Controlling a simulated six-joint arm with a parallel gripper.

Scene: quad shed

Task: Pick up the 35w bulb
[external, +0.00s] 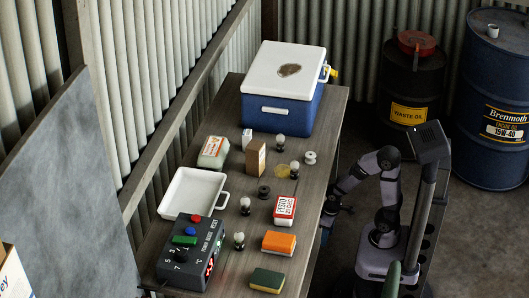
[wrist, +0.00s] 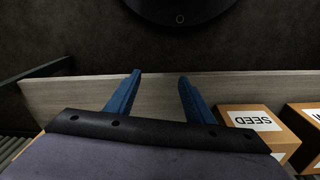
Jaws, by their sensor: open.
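Several small bulbs with clear tops and dark bases stand on the table: one near the cooler (external: 279,143), one further right (external: 294,168), one mid-table (external: 245,205) and one by the control box (external: 239,240). Their markings are too small to read, so I cannot tell which is the 35w bulb. My gripper (wrist: 160,78) is open, with two blue fingers apart and nothing between them. In the external view it is low at the table's right edge, partly hidden and away from the bulbs. No bulb shows in the wrist view.
The wooden table (external: 222,117) carries a blue cooler (external: 283,105), white tray (external: 187,190), grey control box (external: 185,262), pesto box (external: 285,210), brown box (external: 255,158) and sponges (external: 278,242). The wrist view shows a SEED box (wrist: 260,123) at right. Drums stand beyond.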

